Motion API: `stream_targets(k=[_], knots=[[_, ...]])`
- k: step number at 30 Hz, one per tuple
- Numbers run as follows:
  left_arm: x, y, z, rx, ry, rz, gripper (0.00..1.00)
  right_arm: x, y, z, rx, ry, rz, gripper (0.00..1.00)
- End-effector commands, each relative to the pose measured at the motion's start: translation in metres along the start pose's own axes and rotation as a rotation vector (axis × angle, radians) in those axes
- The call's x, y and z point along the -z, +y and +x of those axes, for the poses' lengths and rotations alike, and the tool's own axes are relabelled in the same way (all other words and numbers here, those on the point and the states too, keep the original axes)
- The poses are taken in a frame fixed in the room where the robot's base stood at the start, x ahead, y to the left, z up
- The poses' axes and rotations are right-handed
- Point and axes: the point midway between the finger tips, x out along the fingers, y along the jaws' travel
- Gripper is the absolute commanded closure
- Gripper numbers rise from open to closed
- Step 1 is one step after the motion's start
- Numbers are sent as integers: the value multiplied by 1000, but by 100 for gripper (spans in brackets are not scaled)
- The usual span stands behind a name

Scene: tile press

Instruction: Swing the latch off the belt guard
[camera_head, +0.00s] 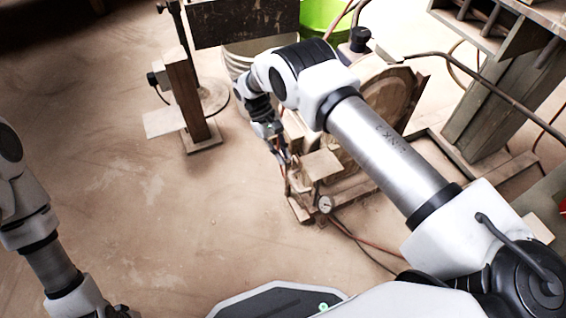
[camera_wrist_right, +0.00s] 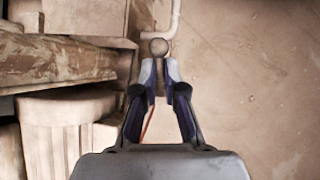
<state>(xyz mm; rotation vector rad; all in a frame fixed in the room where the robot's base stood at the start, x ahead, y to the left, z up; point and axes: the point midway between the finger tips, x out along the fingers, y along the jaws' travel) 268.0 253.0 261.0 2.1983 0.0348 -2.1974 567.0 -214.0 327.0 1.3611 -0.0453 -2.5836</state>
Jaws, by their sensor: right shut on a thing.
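My right gripper (camera_head: 281,157) reaches down beside the wooden machine with the large round side, which may be the belt guard (camera_head: 388,92). In the right wrist view my right gripper (camera_wrist_right: 159,78) has its fingers closed around a small part with a round, brownish knob (camera_wrist_right: 158,47) showing just beyond the tips. This knob looks like the end of the latch. A pale bent rod (camera_wrist_right: 174,22) runs up from beside the knob; whether they join is unclear. In the head view the latch is too small and covered to make out. My left arm shows at the left; its gripper is out of view.
A pressure gauge (camera_head: 325,204) with a hose stands low by the machine. A wooden post on a stand (camera_head: 186,100) is to the left. A green bucket (camera_head: 322,14) is behind. A wooden rack (camera_head: 500,70) stands at the right. The floor at left is clear.

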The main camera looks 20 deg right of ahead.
Motion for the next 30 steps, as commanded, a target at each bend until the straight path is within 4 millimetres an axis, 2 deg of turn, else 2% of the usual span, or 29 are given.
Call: stream_targets(k=[2,13,14,23,26,30], knots=[[0,0,5,0,0,0,100,2,0,1,1,-4,-1,100],[0,0,4,0,0,0,100,1,0,-1,0,-8,-1,100],[0,0,4,0,0,0,100,1,0,-1,0,-7,-1,80],[0,0,4,0,0,0,100,1,0,-2,0,-10,-1,79],[0,0,4,0,0,0,100,1,0,-10,0,-9,-1,79],[0,0,4,0,0,0,100,3,0,-37,0,-5,-1,79]])
